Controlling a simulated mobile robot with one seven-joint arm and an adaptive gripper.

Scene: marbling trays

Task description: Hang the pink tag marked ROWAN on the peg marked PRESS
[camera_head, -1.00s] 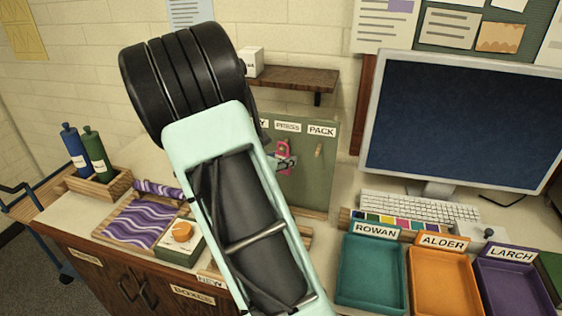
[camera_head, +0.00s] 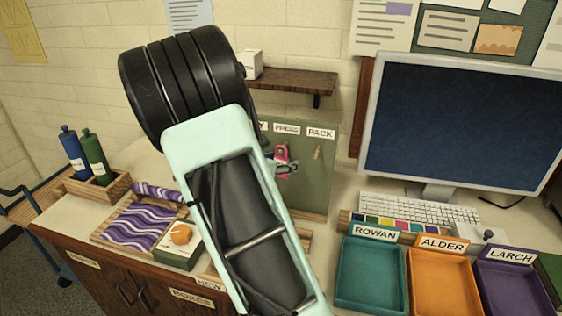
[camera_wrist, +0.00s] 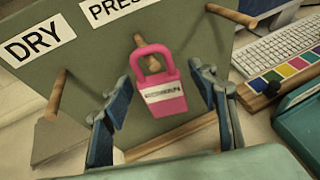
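The pink tag (camera_wrist: 164,94) hangs by its loop around the wooden peg (camera_wrist: 139,42) below the partly cut-off PRESS label (camera_wrist: 112,9) in the wrist view. The small print on its white strip is too blurred to read. My gripper (camera_wrist: 161,82) is open, with one blue-grey finger on each side of the tag and a visible gap to both. In the head view the tag (camera_head: 282,153) shows on the green board under the PRESS label (camera_head: 287,128), partly covered by my gripper (camera_head: 287,167).
An empty peg (camera_wrist: 57,95) stands under the DRY label (camera_wrist: 38,41), and another empty peg (camera_head: 318,152) under PACK. The monitor (camera_head: 455,120), keyboard (camera_head: 420,207) and coloured trays (camera_head: 372,270) are to the right. A shelf (camera_head: 292,82) is above the board.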

